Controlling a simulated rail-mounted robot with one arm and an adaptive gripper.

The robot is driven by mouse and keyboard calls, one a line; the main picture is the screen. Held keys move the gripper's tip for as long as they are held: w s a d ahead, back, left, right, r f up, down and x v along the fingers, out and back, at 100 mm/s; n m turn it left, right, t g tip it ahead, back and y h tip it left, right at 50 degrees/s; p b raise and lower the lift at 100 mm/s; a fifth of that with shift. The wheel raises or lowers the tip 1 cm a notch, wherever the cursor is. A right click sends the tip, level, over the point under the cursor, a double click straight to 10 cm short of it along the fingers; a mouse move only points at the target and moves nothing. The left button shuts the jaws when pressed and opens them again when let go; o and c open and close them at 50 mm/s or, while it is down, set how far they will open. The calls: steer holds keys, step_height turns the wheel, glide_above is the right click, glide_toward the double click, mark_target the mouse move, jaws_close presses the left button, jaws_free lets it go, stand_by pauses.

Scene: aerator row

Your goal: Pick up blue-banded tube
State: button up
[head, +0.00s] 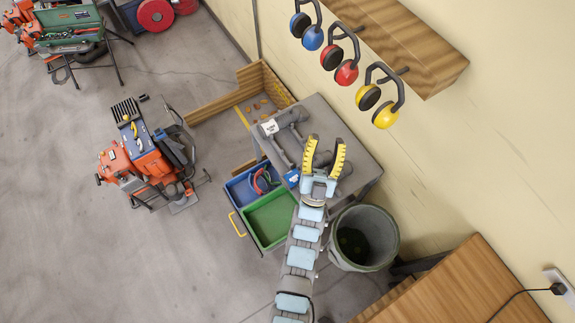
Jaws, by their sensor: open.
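Grey tubes lie on the grey table (357,154). One, running down-left of my gripper, has a blue patch (292,177) at its lower end; this looks like the blue-banded tube. Another grey tube (291,117) lies across the table's upper left, near a white label (270,127). My gripper (326,150) has yellow fingers spread apart, with nothing seen between them. In the picture it overlaps the table, right of the blue patch. Its height above the table cannot be told. My gripper and wrist hide part of the tabletop and perhaps part of a tube.
A blue bin (238,191) and a green bin (271,219) sit left of my arm. A grey barrel (364,237) stands right of it. Ear muffs (388,105) hang from a wall shelf (420,40). Orange machines (130,165) stand left; floor between is clear.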

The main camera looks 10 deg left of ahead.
steer(key=w+d+f+m+g+y+b, duration=0.3)
steer(key=w+f+g+b, duration=0.6)
steer(key=w+f, duration=1.3)
steer(key=shift+s+a+f+m+g+y+b, duration=0.45)
steer(key=shift+a+f+g+b, duration=0.45)
steer(key=shift+f+g, duration=2.4)
steer(key=shift+s+a+f+m+g+y+b, duration=0.55)
steer(key=shift+f+g+b, duration=0.95)
steer(key=shift+f, duration=3.35)
steer(key=shift+s+a+f+m+g+y+b, duration=0.35)
steer(key=shift+a+f+g+b, duration=0.45)
steer(key=shift+f+g, duration=2.7)
steer(key=shift+w+a+f+t, duration=0.1)
steer(key=shift+w+f+t, duration=0.05)
steer(key=shift+f+t, duration=0.25)
steer(key=shift+w+a+f+t, duration=0.15)
steer(key=shift+f+t, duration=0.15)
steer(key=shift+f, duration=0.5)
steer(key=shift+f, duration=0.1)
